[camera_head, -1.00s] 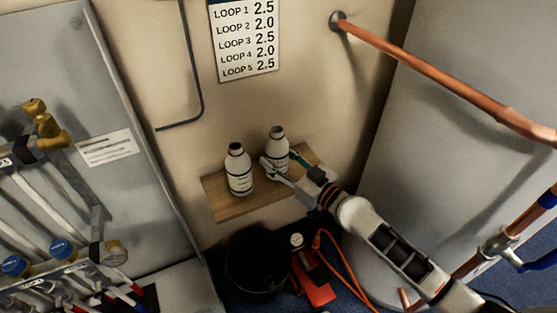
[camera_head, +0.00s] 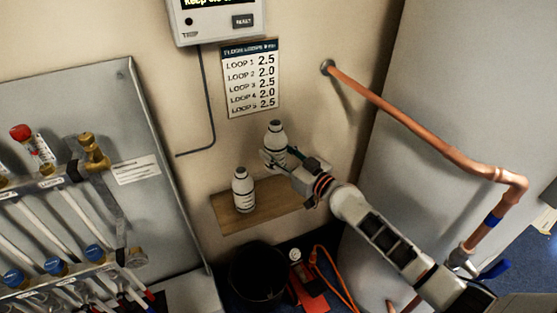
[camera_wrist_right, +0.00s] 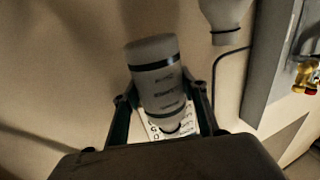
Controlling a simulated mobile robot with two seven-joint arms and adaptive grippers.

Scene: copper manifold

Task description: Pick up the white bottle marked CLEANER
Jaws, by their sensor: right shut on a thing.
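One white bottle (camera_head: 276,134) is gripped by my right gripper (camera_head: 285,160) and is held upright above the right part of the wooden shelf (camera_head: 277,207). The other white bottle (camera_head: 242,190) stands on the shelf to the left. The labels are too small to read, so I cannot tell which is marked CLEANER. In the right wrist view the held bottle (camera_wrist_right: 155,70) sits between both fingers of my right gripper (camera_wrist_right: 160,100), and part of the other bottle (camera_wrist_right: 228,14) shows. My left gripper is out of view.
A black bucket (camera_head: 258,276) stands on the floor below the shelf, beside a red object (camera_head: 313,302) and an orange hose (camera_head: 330,278). A copper pipe (camera_head: 420,128) crosses at the right. The manifold panel (camera_head: 105,120) is at the left. The wall above the shelf carries a loop chart (camera_head: 250,80).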

